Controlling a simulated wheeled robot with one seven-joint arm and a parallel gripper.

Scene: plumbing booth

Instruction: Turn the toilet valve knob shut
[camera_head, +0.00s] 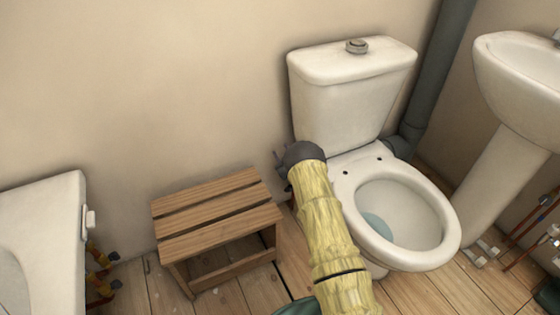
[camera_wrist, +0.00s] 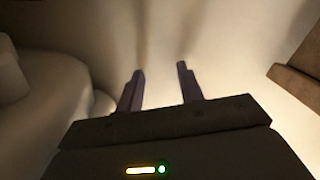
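The white toilet (camera_head: 408,262) stands right of centre in the head view, with its cistern (camera_head: 345,110) against the wall. I cannot make out a valve knob in either view; the space low beside the toilet is partly hidden behind my arm. My gripper (camera_head: 281,160) is at the left side of the toilet, just below the cistern and close to the wall. In the wrist view, my gripper (camera_wrist: 160,70) has its two dark fingers apart with nothing between them, facing a pale wall. A pale rounded surface, likely the toilet (camera_wrist: 45,110), fills the left side there.
A wooden slatted stool (camera_head: 218,212) stands left of my arm; its brown edge seems to show in the wrist view (camera_wrist: 298,85). A white bathtub (camera_head: 62,215) is at the far left. A pedestal sink (camera_head: 515,95) and a grey pipe (camera_head: 437,75) are at the right.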

